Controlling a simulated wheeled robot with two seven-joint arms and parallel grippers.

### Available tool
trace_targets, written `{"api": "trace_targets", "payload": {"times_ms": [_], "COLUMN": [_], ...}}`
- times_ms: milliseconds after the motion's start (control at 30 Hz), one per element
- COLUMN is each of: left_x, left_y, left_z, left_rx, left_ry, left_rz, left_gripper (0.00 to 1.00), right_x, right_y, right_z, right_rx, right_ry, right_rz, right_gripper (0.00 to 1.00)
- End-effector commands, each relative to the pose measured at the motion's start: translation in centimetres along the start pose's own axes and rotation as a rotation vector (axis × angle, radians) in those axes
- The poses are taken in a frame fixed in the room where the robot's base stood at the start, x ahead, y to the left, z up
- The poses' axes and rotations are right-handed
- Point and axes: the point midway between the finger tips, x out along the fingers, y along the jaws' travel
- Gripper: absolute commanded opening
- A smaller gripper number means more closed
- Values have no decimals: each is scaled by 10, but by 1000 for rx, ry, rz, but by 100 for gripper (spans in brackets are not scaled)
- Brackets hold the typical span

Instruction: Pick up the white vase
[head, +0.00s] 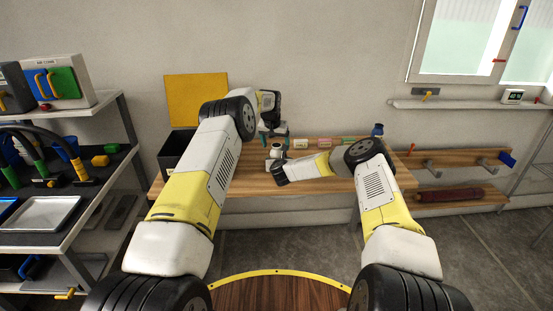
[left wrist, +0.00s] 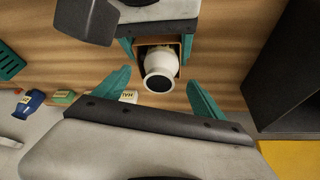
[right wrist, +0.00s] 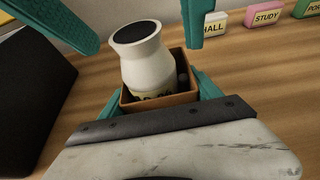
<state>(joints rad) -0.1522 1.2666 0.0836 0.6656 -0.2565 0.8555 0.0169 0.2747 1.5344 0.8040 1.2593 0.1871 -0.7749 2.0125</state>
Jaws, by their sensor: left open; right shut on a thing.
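The white vase (right wrist: 148,62), with a dark round mouth, stands in a small brown open box (right wrist: 165,101) on the wooden bench. It also shows in the left wrist view (left wrist: 159,68), and small in the head view (head: 276,152). My left gripper (head: 273,131) is open above the vase; in the left wrist view its teal fingers (left wrist: 158,92) are spread wide on either side of it, apart from it. My right gripper (head: 271,165) is shut on the box, a finger at each side. The box's far side is partly hidden by the vase.
A black bin (head: 176,153) stands left of the box, with a yellow board (head: 196,99) on the wall behind. Labelled blocks, HALL (right wrist: 215,23) and STUDY (right wrist: 264,15) among them, stand right of the box. A blue vase (head: 377,130) stands farther right.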

Motion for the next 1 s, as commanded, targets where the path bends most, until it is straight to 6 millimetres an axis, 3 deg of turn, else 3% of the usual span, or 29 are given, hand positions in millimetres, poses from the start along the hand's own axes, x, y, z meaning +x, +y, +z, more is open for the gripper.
{"api": "trace_targets", "payload": {"times_ms": [67,200,567,1000], "left_x": [17,31,39,40], "left_y": [0,0,0,0], "left_z": [4,3,4,7], "left_rx": [-1,0,1,1], "left_ry": [-3,0,-3,-8], "left_rz": [1,1,0,0], "left_gripper": [80,80,80,0], "right_x": [0,0,0,0], "right_y": [0,0,0,0], "right_z": [1,1,1,2], "right_rx": [0,0,-1,0], "right_ry": [-1,-1,-2,-2], "right_rz": [0,0,0,0], "right_gripper": [33,33,33,33]}}
